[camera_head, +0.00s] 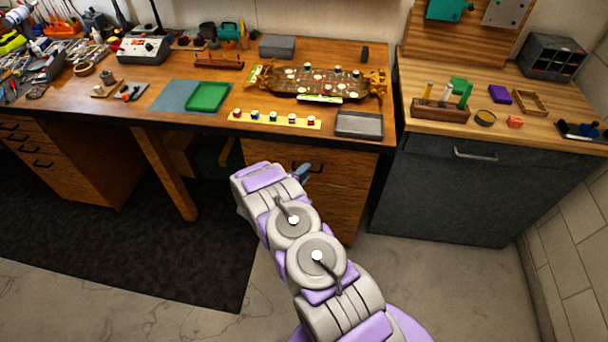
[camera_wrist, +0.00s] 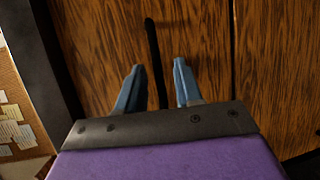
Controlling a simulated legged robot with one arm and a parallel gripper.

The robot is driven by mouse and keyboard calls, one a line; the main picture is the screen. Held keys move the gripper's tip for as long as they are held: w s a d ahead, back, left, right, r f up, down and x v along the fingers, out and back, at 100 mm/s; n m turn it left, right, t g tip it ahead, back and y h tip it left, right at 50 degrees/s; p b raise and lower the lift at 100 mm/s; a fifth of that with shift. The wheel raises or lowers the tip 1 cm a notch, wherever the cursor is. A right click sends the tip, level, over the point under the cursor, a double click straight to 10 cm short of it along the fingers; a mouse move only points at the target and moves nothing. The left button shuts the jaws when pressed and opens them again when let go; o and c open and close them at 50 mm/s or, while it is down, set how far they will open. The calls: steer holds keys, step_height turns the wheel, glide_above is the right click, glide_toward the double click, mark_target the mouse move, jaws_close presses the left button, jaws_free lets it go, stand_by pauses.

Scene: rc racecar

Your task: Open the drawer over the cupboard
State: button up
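A wooden drawer front (camera_head: 340,160) sits under the worktop, above a plain wooden cupboard front (camera_head: 345,208). In the wrist view the drawer front (camera_wrist: 205,40) fills the middle, and a dark seam divides it from another wooden panel (camera_wrist: 275,60) on the right. A black bar handle (camera_wrist: 152,50) runs along the drawer front. My gripper (camera_head: 303,173) is in front of the drawer in the head view. In the wrist view its two blue fingers (camera_wrist: 158,85) are apart, one on each side of the handle, with visible gaps. The drawer looks shut.
A dark grey cabinet (camera_head: 460,195) with a metal handle stands to the right. Another wooden drawer unit (camera_head: 70,165) is at left. A dark mat (camera_head: 130,240) and bare floor lie in front.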

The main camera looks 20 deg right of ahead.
jaws_close()
stand_by(0.3)
steer(key=shift+s+f, duration=0.1)
stand_by(1.1)
